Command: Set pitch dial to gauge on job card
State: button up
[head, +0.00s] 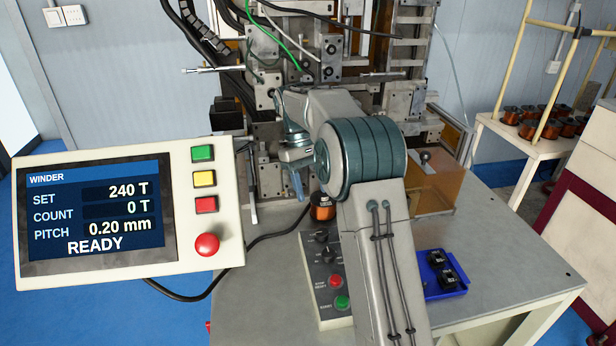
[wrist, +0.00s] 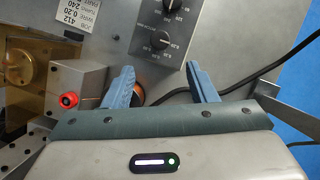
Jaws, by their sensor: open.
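The job card (wrist: 70,18) is a white label at the upper left of the wrist view, partly cut off; 412, 0.20 and 240 can be read. Two black dials, an upper one (wrist: 168,5) and a lower one (wrist: 160,40), sit on a dark control panel. In the head view they are on the control box (head: 322,285). The winder screen (head: 97,212) shows PITCH 0.20 mm and READY. My gripper (wrist: 161,78) is open and empty, apart from the dials; it also shows in the head view (head: 297,188).
A copper spool (head: 322,207) stands behind the control box. Red and green buttons (head: 341,302) are at its front. A blue tray (head: 432,290) with black parts lies to the right. A black cable (wrist: 265,77) crosses the table. The table's right front is clear.

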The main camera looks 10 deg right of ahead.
jog(key=shift+v, duration=1.45)
jog(key=s+d+r+m+t+y, duration=0.15)
jog(key=s+r+t, duration=0.3)
jog(key=s, duration=1.05)
jog(key=s+f+m+t, duration=0.1)
jog(key=s+f, duration=0.1)
jog(key=s, duration=0.6)
jog(key=s+f+m+t, duration=0.2)
jog(key=s+f, duration=0.1)
jog(key=s, duration=0.5)
jog(key=shift+d+f, duration=0.15)
jog(key=shift+f, duration=0.1)
jog(key=c, duration=0.3)
jog(key=shift+c, duration=0.2)
